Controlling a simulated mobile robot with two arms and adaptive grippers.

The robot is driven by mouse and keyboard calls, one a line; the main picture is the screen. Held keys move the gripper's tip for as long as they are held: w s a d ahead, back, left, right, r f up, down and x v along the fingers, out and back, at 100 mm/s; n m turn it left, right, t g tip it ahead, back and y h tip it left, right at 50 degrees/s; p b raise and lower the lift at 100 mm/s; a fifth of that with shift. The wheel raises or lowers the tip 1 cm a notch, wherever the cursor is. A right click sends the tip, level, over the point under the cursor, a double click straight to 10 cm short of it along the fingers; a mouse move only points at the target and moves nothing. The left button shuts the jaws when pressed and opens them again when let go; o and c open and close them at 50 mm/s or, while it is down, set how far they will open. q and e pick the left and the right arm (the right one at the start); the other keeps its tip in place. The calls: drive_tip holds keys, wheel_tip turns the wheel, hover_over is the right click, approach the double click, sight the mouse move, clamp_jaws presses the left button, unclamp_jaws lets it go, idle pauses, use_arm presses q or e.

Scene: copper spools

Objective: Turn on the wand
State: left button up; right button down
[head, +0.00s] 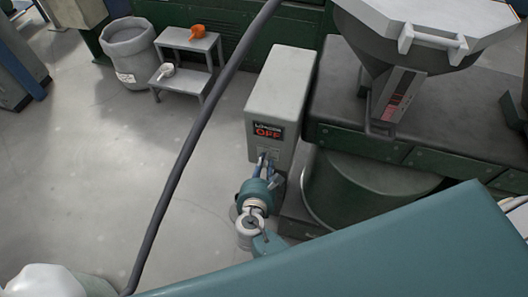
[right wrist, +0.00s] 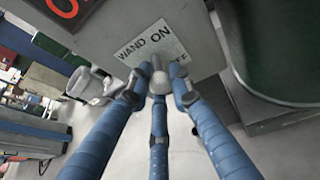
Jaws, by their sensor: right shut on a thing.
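A grey control box (head: 282,90) stands upright in the middle of the head view. A dark display (head: 268,131) on its front shows "OFF" in red letters. In the right wrist view, a white label (right wrist: 150,45) reads "WAND" and "ON", with further letters partly hidden behind the fingers. A small rounded grey switch knob (right wrist: 158,76) is below the label. My right gripper (head: 264,162) is at the lower front of the box. Its three blue fingers (right wrist: 158,95) are shut around the knob. My left gripper is not in view.
A grey bin (head: 128,55) and a step stool (head: 188,60) with an orange item (head: 198,31) and a white item (head: 166,71) stand at the back left. A dark hose (head: 200,125) crosses the view. Green machinery (head: 365,185) stands right of the box. Floor is open to the left.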

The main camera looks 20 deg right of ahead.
drive_tip(key=r+g+y+p, duration=0.1)
drive_tip(key=p, duration=0.2)
drive_tip(key=shift+r+g, duration=0.2)
drive_tip(key=shift+g, duration=0.2)
drive_tip(key=shift+g+y+p, duration=0.3)
drive_tip(key=shift+g+p, duration=0.05)
drive_tip(key=shift+g, duration=0.05)
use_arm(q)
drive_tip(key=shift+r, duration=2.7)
use_arm(e)
drive_tip(key=shift+w+d+r+m+g+y, duration=0.2)
drive_tip(key=shift+g+y, duration=0.25)
drive_tip(key=shift+g, duration=0.3)
drive_tip(key=shift+s+r+m+g+y, duration=0.1)
drive_tip(key=shift+r+g+y, duration=0.3)
drive_tip(key=shift+g, duration=0.35)
drive_tip(key=shift+f, duration=0.1)
drive_tip(key=c, duration=1.6)
unclamp_jaws()
